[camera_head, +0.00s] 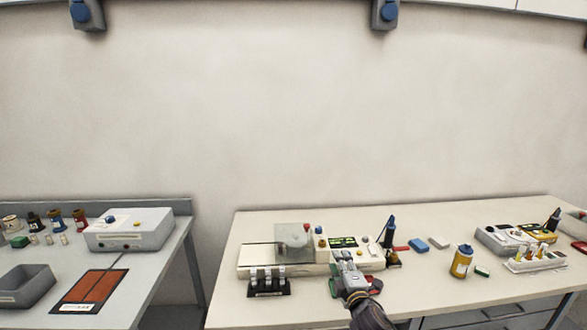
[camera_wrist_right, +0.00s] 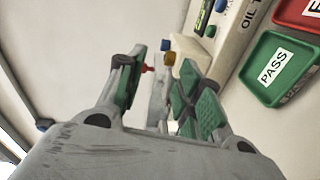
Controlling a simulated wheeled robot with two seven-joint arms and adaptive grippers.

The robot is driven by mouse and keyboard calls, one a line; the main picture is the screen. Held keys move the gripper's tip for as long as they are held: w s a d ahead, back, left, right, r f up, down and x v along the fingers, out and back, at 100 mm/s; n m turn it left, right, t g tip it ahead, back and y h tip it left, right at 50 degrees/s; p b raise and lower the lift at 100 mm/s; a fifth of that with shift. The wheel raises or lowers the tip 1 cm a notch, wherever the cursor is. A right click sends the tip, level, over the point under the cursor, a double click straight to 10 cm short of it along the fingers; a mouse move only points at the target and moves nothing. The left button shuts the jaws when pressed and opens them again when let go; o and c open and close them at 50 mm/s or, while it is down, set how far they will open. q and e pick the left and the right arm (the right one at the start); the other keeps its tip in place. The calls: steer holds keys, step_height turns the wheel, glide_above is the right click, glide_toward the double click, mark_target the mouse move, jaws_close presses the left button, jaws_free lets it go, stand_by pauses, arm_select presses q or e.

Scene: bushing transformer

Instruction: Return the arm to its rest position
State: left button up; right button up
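My right gripper (camera_head: 343,264) is in the head view, at the front of the cream tester unit (camera_head: 310,268) on the right-hand table. Its arm comes up from the bottom edge. In the right wrist view the gripper (camera_wrist_right: 155,78) has its two green-padded fingers apart, with no object held between them. The tester's light body (camera_wrist_right: 225,40), with its coloured knobs, shows beyond the fingers. I cannot tell whether the fingers touch the unit. My left gripper is not in view.
A black rack of small vials (camera_head: 268,286) stands left of my gripper. A yellow bottle (camera_head: 461,262) and blue block (camera_head: 418,245) are to the right. A green PASS tray (camera_wrist_right: 275,68) shows in the wrist view. The left table (camera_head: 150,262) is separated by a gap.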

steer(key=s+d+f+m+g+h, duration=0.25)
steer(key=s+f+m, duration=0.25)
steer(key=s, duration=0.3)
steer(key=s+d+f+m+g+h, duration=0.1)
steer(key=s+d+f+m+g, duration=0.35)
steer(key=s, duration=0.35)
steer(key=s+f+m+g+y, duration=0.1)
steer(key=s+f+m+g, duration=0.15)
steer(key=s, duration=0.75)
steer(key=s+f+m+g, duration=0.2)
steer(key=s+m+g, duration=0.2)
steer(key=s, duration=0.6)
steer(key=s+f+g+p, duration=0.2)
steer(key=s+f+p, duration=0.1)
steer(key=f, duration=2.8)
steer(key=s+d+f+p, duration=0.1)
steer(key=s+d+f, duration=0.1)
steer(key=s+f, duration=0.6)
steer(key=s+d+f+p, duration=0.1)
steer(key=s+d+f, duration=0.1)
steer(key=s+f, duration=0.6)
steer(key=s, duration=0.6)
steer(key=shift+d+f+g, duration=0.25)
steer(key=shift+d+g, duration=0.05)
steer(key=shift+g, duration=0.05)
steer(key=shift+f, duration=0.1)
